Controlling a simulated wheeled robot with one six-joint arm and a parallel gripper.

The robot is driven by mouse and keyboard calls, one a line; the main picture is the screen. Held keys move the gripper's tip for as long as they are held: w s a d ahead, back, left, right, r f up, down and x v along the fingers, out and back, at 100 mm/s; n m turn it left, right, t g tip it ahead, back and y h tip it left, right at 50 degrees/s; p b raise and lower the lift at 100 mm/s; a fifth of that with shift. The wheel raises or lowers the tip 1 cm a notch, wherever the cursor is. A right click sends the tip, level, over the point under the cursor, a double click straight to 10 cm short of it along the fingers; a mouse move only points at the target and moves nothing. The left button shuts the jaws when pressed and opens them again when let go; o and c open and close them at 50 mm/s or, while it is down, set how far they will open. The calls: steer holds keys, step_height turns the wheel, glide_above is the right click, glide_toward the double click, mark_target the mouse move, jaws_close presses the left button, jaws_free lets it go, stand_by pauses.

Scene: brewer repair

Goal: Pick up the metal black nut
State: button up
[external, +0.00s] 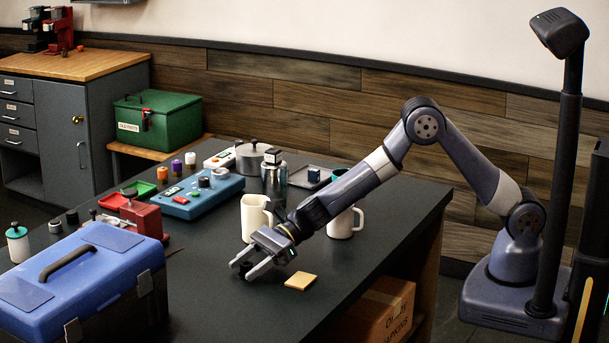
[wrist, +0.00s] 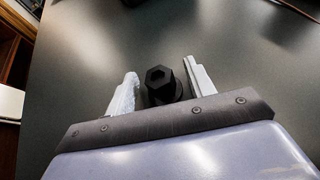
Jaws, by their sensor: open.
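The black metal nut (wrist: 158,84) stands on the dark tabletop. In the wrist view it shows a hexagonal top with a hole and a wider dark round part below or behind it. My gripper (wrist: 161,82) is open, with one pale finger on each side of the nut. A gap shows between the nut and the left finger; the right finger is very close to it, and I cannot tell if they touch. In the external view my gripper (external: 247,271) is low over the table, and the nut (external: 243,265) is partly hidden by the fingers.
A tan square pad (external: 301,281) lies right of my gripper. A cream pitcher (external: 256,218) stands just behind it, and a white mug (external: 343,222) is behind my forearm. A blue toolbox (external: 80,280) stands at left. The front tabletop around the gripper is mostly clear.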

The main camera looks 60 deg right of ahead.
steer(key=shift+w+a+f, duration=0.1)
steer(key=shift+a, duration=0.1)
steer(key=c, duration=1.1)
